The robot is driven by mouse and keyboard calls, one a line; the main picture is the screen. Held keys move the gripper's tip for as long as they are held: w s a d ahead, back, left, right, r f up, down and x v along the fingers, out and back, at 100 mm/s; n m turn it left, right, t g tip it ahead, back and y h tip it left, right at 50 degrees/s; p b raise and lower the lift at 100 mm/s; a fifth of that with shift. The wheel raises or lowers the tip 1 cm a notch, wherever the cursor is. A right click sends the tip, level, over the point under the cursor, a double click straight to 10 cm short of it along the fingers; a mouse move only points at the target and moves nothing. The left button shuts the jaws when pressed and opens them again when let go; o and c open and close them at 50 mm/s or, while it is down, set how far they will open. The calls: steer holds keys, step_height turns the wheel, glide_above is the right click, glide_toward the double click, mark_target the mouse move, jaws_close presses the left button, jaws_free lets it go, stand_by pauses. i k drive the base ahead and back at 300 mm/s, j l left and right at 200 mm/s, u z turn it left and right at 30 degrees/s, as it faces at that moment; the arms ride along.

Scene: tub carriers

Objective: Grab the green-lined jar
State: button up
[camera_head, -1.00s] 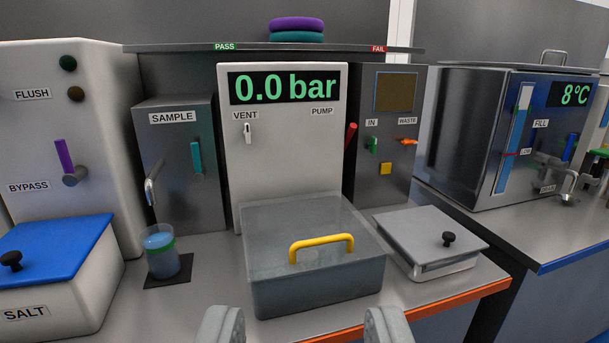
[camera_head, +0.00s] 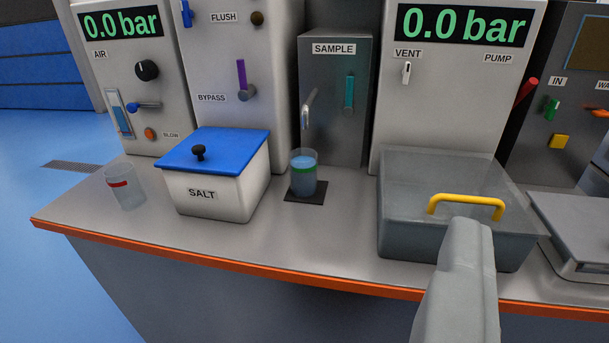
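The green-lined jar (camera_head: 303,182) is a clear cup with a green band and blue liquid inside. It stands upright on a dark square mat (camera_head: 318,195) in front of the SAMPLE unit (camera_head: 345,120), close to its spout. My gripper (camera_head: 468,228) shows at the lower right as grey finger parts seen nearly in line, in front of the yellow-handled tub. It is well to the right of the jar and apart from it. The gap between the fingers is hidden, and no held thing is visible.
A clear red-banded jar (camera_head: 125,190) stands at the left. The white SALT box (camera_head: 222,190) with a blue lid lies between the two jars. A grey lidded tub (camera_head: 410,235) is right of the green-lined jar. The counter in front of the jar is clear to its orange edge.

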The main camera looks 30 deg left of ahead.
mark_target(303, 173)
steer(key=i+l+u, duration=0.15)
steer(key=u, duration=0.3)
steer(key=i+l+u, duration=0.15)
steer(key=l+u, duration=0.3)
steer(key=i+l, duration=0.1)
steer(key=l, duration=0.3)
steer(key=i+l+u, duration=0.15)
steer(key=l, duration=0.3)
steer(key=i+l, duration=0.1)
steer(key=l, duration=0.3)
steer(key=i+l+u, duration=0.15)
steer(key=l, duration=0.3)
steer(key=k, duration=0.05)
